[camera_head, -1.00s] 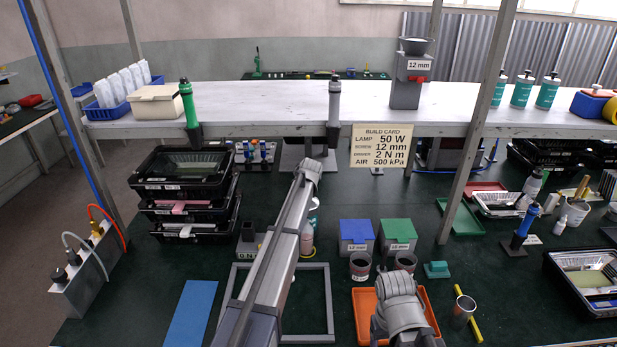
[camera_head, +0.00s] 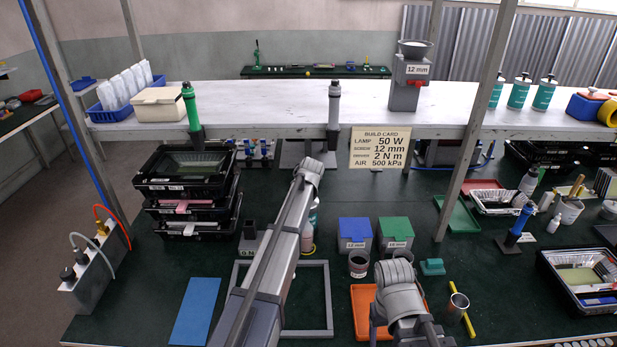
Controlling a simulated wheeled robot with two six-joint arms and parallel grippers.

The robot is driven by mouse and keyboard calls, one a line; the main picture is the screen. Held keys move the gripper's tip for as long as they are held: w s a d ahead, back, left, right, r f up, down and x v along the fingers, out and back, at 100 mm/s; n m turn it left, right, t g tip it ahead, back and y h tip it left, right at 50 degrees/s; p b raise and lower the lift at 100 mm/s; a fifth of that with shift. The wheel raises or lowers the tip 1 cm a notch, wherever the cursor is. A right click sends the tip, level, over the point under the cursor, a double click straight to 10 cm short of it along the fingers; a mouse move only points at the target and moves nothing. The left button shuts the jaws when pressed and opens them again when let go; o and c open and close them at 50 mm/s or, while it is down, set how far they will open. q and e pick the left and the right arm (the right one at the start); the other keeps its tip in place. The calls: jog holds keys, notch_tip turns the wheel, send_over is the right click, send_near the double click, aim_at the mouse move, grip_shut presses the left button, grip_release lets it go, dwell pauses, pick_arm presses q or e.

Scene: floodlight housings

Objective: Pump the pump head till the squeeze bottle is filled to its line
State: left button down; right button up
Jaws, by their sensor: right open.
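Three white-and-teal pump bottles with dark pump heads (camera_head: 545,77) stand upright on the shelf at the right.
An orange tray (camera_head: 361,316) lies beside my right arm, with blue (camera_head: 355,231) and green (camera_head: 396,231) bins behind. Black trays (camera_head: 185,170) are stacked at the left. A shelf post (camera_head: 463,150) rises at the right.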

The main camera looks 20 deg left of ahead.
pick_arm(q)
notch_tip(320, 180, up, 2)
jog(key=shift+w+a+r+p, duration=0.1)
jog(key=shift+p, duration=1.1)
jog(key=b+x, duration=0.7)
jog(key=x, duration=0.4)
jog(key=shift+f, duration=0.25)
jog(key=shift+s+f+b, duration=0.15)
jog(key=shift+f+b, duration=0.4)
jog(key=shift+b, duration=0.1)
jog(key=shift+s+f+b, duration=0.15)
jog(key=shift+f+b, duration=0.4)
jog(key=shift+b, duration=0.05)
jog(key=shift+f+b, duration=0.5)
